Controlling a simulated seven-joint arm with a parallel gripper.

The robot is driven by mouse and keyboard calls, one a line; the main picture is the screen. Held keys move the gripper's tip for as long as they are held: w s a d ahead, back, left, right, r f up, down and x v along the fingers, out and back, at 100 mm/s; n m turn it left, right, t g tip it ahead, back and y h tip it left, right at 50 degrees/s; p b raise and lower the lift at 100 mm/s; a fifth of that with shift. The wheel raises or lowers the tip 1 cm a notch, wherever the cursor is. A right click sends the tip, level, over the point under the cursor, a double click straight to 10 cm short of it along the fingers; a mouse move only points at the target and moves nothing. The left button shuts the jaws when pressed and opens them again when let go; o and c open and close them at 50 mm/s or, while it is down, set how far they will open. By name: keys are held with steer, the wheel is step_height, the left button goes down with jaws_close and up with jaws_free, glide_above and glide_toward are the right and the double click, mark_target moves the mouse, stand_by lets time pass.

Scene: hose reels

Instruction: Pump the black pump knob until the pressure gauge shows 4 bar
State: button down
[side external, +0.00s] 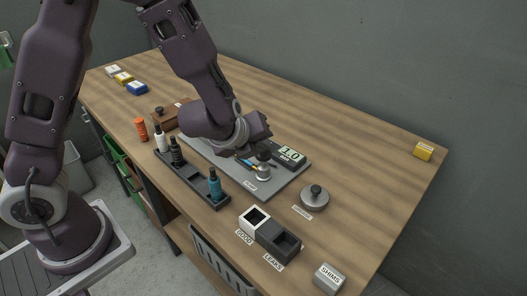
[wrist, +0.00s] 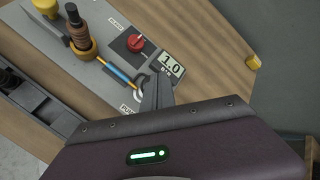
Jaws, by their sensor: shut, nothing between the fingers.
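The black pump knob (side external: 264,154) tops a silver pump (side external: 263,172) at the front of the grey plate (side external: 290,182) in the side view. My gripper (side external: 262,147) points down right over the knob, its fingers shut and empty. I cannot tell whether the fingertips touch the knob. In the wrist view my gripper (wrist: 155,92) hides the knob; only a pale curved edge of the pump shows beside the "PUMP" label. The pressure gauge (side external: 290,155) reads 1.0 bar; it also shows in the wrist view (wrist: 171,66).
A red bleed knob (wrist: 136,42) and a blue hose (wrist: 118,73) are on the plate. A dark rack (side external: 194,180) with several bottles stands left. The GOOD bin (side external: 254,218), LEAKS bin (side external: 279,238) and a round knobbed weight (side external: 314,198) stand in front.

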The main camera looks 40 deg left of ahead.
mark_target(261, 155)
steer(key=shift+f, duration=1.15)
stand_by(0.8)
steer(key=shift+r, duration=1.7)
steer(key=shift+r, duration=0.1)
steer(key=shift+r, duration=2.4)
stand_by(0.8)
step_height(261, 155, up, 4)
steer(key=shift+f, duration=0.1)
stand_by(0.4)
